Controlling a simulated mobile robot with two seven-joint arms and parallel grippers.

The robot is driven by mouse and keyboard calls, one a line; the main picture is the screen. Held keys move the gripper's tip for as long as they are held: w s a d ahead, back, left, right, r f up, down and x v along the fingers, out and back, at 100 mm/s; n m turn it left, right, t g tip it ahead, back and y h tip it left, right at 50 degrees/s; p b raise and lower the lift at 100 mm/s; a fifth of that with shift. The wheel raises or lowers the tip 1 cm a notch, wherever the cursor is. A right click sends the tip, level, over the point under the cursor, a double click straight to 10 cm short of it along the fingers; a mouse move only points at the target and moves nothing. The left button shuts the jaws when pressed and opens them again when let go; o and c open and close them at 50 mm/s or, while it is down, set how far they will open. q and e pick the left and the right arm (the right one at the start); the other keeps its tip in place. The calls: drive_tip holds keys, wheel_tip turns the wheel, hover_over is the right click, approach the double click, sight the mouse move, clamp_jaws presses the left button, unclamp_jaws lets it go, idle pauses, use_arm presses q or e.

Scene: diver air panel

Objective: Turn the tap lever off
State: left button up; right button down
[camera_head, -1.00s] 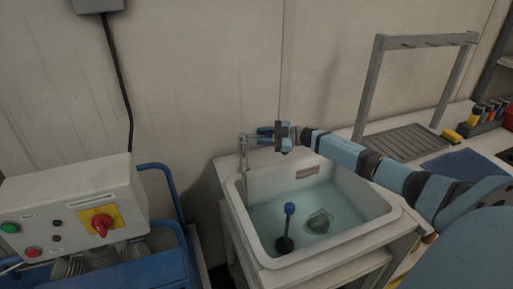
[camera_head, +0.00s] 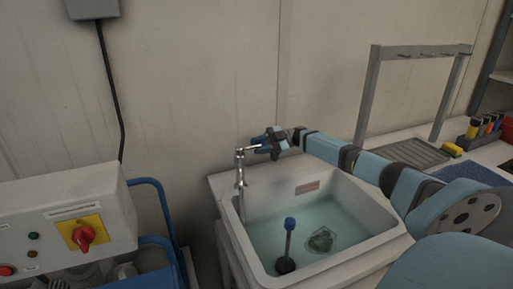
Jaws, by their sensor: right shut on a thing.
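The chrome tap (camera_head: 240,172) stands at the back left corner of the sink (camera_head: 368,233), which holds greenish water. Its slim lever (camera_head: 252,147) points right from the tap's top and slopes slightly up. My right gripper (camera_head: 262,143) is shut on the lever's outer end, and its fingers hide part of it. I cannot clearly tell whether water runs from the spout. My left gripper is not in view.
A blue-topped upright rod (camera_head: 289,238) and a rounded clear object (camera_head: 321,240) are in the sink. A control box with a red knob (camera_head: 83,236) stands at left. A grey frame (camera_head: 368,95) and draining tray (camera_head: 416,152) are at right.

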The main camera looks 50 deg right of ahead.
drive_tip(key=c, duration=1.1)
unclamp_jaws()
drive_tip(key=shift+w, duration=0.1)
drive_tip(key=b+v, duration=0.2)
drive_tip(key=v, duration=1.1)
drive_tip(key=shift+d, duration=0.35)
